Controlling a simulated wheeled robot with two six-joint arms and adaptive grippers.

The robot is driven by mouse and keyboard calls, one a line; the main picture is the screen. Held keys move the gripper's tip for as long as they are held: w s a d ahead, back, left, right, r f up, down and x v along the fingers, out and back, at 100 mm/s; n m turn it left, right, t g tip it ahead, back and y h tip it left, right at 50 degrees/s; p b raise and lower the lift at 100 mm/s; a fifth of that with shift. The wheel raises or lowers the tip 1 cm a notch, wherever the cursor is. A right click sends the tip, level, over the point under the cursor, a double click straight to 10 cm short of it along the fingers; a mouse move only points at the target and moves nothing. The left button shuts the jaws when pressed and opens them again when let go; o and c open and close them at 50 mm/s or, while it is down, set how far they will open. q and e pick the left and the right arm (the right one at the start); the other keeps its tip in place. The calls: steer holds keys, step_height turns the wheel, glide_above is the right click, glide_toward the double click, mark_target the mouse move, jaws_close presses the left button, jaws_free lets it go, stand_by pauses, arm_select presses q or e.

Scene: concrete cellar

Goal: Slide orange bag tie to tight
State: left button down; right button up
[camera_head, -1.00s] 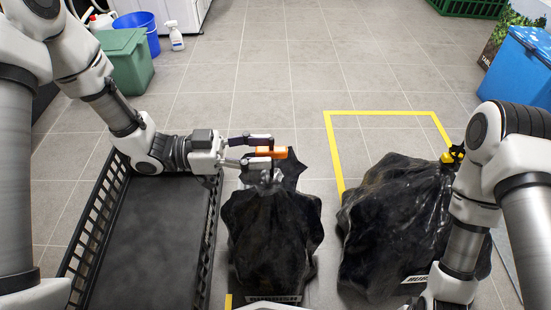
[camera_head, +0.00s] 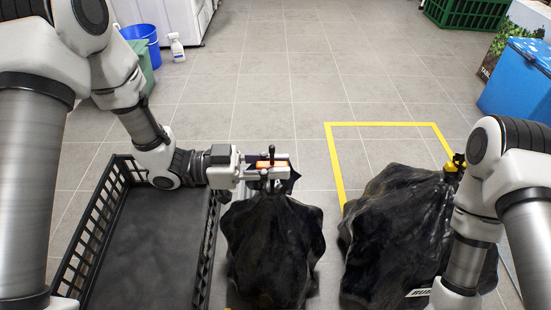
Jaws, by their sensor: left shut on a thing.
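The orange bag tie (camera_head: 266,164) is at the neck of the middle black bag (camera_head: 272,245), which stands upright on the floor. My left gripper (camera_head: 270,170) is shut on the orange tie, its fingers on either side of it at the bag's top. The fingers cover much of the tie and the neck, so how tight the tie is cannot be told. My right arm (camera_head: 470,245) comes in from the right in front of the right-hand black bag; its gripper is out of view.
A larger black bag (camera_head: 390,235) with a yellow tie (camera_head: 452,164) stands at right, close to my right arm. A black crate (camera_head: 85,232) stands left of the middle bag. Yellow tape (camera_head: 385,124) marks the floor behind. Clear floor lies beyond.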

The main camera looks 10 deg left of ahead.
arm_select(q)
steer(key=shift+f, duration=0.8)
steer(key=c, duration=1)
jaws_free()
steer(key=shift+r, duration=0.1)
steer(key=shift+c, duration=0.2)
steer(key=s+a, duration=0.2)
steer(key=a, duration=0.9)
steer(key=shift+s+a, duration=0.2)
steer(key=shift+a, duration=0.15)
